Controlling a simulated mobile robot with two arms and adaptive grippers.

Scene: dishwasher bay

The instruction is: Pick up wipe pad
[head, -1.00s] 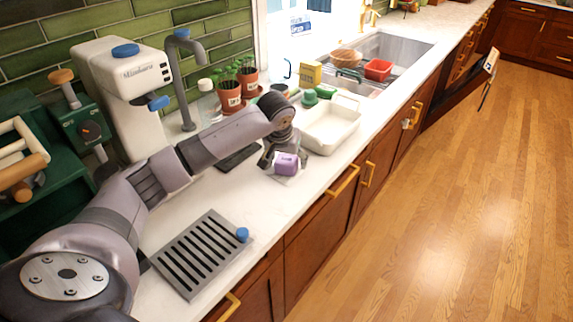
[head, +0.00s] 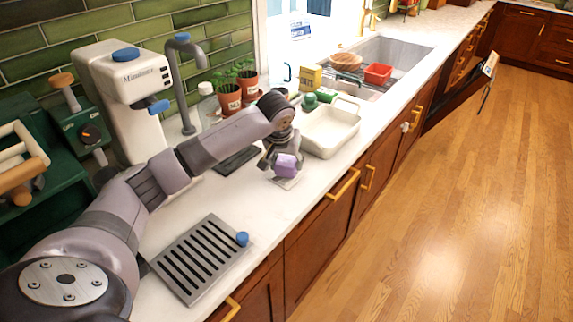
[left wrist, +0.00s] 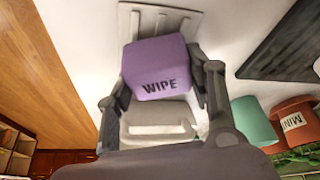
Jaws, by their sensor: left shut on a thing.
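The wipe pad is a purple block marked "WIPE" (left wrist: 158,68), and it also shows in the head view (head: 286,166). My left gripper (head: 281,165) is shut on it, with one finger on each side of the block in the left wrist view (left wrist: 160,85). A small pale flat holder (head: 288,183) lies on the white counter under the pad. I cannot tell how much gap there is between the pad and the holder. My right gripper is not in view.
A cream tub (head: 333,128) stands just beyond my left gripper. Potted plants (head: 229,98) and a dark flat mat (head: 237,160) are behind. A grey slotted drip tray (head: 196,262) lies nearer. The counter between is clear; its front edge is close.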

